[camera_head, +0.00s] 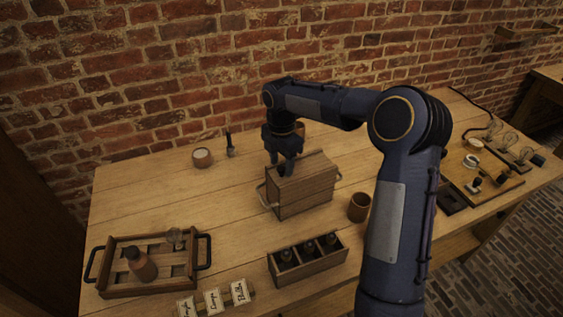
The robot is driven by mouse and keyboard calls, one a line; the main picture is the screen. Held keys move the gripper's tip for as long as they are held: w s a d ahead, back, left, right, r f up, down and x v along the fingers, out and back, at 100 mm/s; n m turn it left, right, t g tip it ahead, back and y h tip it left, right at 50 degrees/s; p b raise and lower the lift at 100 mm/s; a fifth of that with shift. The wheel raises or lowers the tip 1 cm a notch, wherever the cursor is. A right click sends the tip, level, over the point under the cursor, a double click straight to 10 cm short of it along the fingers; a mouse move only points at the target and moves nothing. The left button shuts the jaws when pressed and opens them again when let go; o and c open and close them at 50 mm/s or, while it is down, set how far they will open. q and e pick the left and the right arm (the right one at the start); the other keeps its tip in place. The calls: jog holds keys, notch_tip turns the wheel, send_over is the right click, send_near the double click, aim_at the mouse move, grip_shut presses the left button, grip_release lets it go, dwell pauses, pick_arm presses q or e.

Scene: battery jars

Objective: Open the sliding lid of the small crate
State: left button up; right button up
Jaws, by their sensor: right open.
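The small crate (306,193) is a wooden box with rope handles at its ends, standing near the middle of the table. Its lid (313,167) covers most of the top; a dark spot shows at the top's left end, beside my fingers. My right gripper (283,166) points down over that left end, with its fingers open. I cannot tell whether the fingers touch the lid. My right arm comes in from the lower right and arches over the table. My left gripper is not in view.
A tray (108,288) with a brown jar (141,264) stands front left. An open box (308,262) with dark bottles and label cards (212,299) are in front. A brown cup (359,207) stands right of the crate. A white-topped jar (202,157) is behind left.

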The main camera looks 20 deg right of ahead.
jog(key=shift+f, duration=0.35)
grip_shut()
jog(key=shift+a, duration=0.1)
jog(key=a+p, duration=0.1)
jog(key=a, duration=1.6)
jog(key=shift+s+a+p, duration=0.15)
jog(key=shift+a+p, duration=0.2)
jog(key=shift+a, duration=0.05)
grip_release()
